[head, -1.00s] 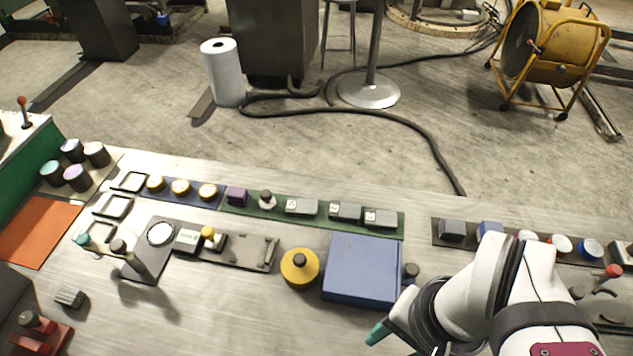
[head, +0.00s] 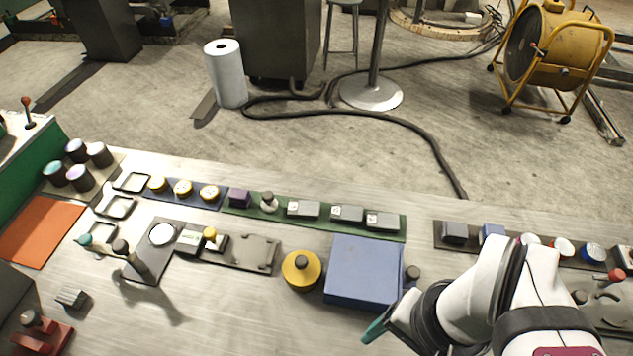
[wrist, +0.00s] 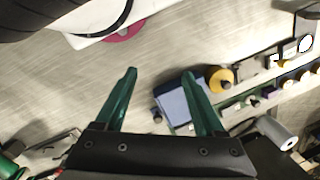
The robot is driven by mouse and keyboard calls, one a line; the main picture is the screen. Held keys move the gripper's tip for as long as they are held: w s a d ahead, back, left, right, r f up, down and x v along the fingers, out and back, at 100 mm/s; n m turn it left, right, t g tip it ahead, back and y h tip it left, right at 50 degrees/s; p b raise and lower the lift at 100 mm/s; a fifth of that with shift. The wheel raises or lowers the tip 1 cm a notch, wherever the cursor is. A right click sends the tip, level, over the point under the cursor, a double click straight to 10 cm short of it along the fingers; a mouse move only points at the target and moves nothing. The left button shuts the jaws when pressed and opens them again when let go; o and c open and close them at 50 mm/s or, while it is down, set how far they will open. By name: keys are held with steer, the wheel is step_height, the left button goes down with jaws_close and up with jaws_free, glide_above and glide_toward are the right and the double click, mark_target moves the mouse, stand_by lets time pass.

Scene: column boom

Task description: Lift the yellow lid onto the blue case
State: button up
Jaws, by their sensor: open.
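The yellow lid (head: 301,272) is a round disc with a dark knob on top, lying on the bench to the left of the blue case. It also shows in the wrist view (wrist: 214,79). The blue case (head: 363,271) is a square blue box on the bench, and it shows in the wrist view (wrist: 180,107), partly hidden by a finger. The lid and case stand apart by a narrow gap. My gripper (wrist: 158,72) is open and empty, with its green fingers spread. In the head view only a green fingertip (head: 377,326) shows, near the case's front right corner.
A dark knob (head: 412,273) stands just right of the case. A green strip (head: 330,217) with small blocks runs behind it. A grey fixture plate (head: 245,253) lies left of the lid. The bench front (head: 235,315) is bare.

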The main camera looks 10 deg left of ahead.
steer(key=w+a+r+m+h, duration=0.1)
steer(key=w+a+m, duration=0.1)
steer(key=w+m, duration=0.15)
steer(key=w+a+r+m, duration=0.1)
steer(key=w+a+m, duration=0.2)
steer(key=w, duration=0.2)
steer(key=m, duration=0.9)
glide_above(301, 260)
step_height(301, 260, down, 3)
steer(key=shift+h, duration=0.4)
step_height(301, 260, down, 16)
steer(key=shift+r, duration=0.1)
jaws_close()
